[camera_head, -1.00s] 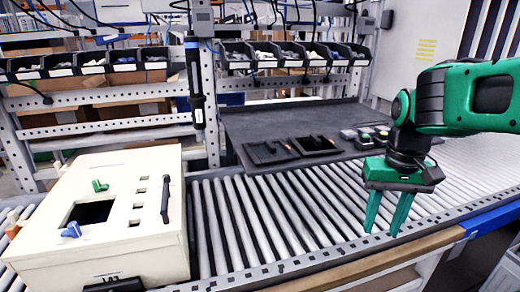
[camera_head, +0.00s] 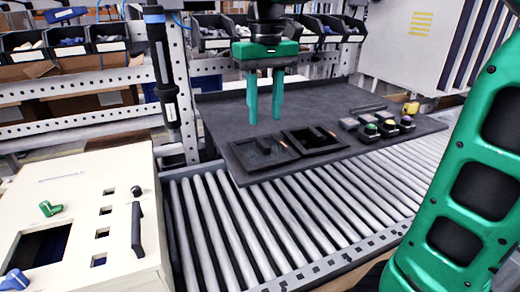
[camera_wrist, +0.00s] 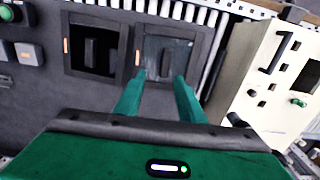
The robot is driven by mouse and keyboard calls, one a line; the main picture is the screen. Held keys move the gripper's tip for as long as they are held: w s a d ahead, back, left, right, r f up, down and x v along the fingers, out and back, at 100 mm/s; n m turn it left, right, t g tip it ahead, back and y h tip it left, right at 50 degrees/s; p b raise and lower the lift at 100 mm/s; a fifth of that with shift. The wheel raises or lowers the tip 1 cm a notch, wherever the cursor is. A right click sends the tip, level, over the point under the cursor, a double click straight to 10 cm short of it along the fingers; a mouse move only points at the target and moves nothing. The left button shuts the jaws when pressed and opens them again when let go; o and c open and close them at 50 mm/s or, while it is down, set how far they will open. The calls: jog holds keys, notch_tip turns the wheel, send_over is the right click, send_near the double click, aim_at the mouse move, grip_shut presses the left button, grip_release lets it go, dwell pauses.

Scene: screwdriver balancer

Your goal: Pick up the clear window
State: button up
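The clear window (camera_head: 262,153) is a dark square frame with a see-through greyish pane and a raised black handle. It lies flat on the black mat, left of a similar black window (camera_head: 314,139). In the wrist view the clear window (camera_wrist: 165,52) is on the right and the black window (camera_wrist: 93,45) on the left. My gripper (camera_head: 264,118) points down above the mat, near the clear window. Its two green fingers are apart with nothing between them. In the wrist view the fingertips (camera_wrist: 160,76) overlap the clear window's near edge; contact cannot be told.
Several small button boxes (camera_head: 378,124) stand on the mat (camera_head: 225,115) to the right. A cream box (camera_head: 85,215) with an opening, a green knob and a black handle stands at the left. Rollers (camera_head: 290,215) run in front. A screwdriver (camera_head: 162,65) hangs at the back left.

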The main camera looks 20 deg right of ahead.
aim_at(261, 141)
jog(key=f, duration=0.2)
jog(key=a+f, duration=0.1)
jog(key=f, duration=0.2)
jog(key=shift+s+f, duration=0.1)
jog(key=shift+f, duration=0.7)
jog(key=shift+c, duration=0.2)
grip_shut()
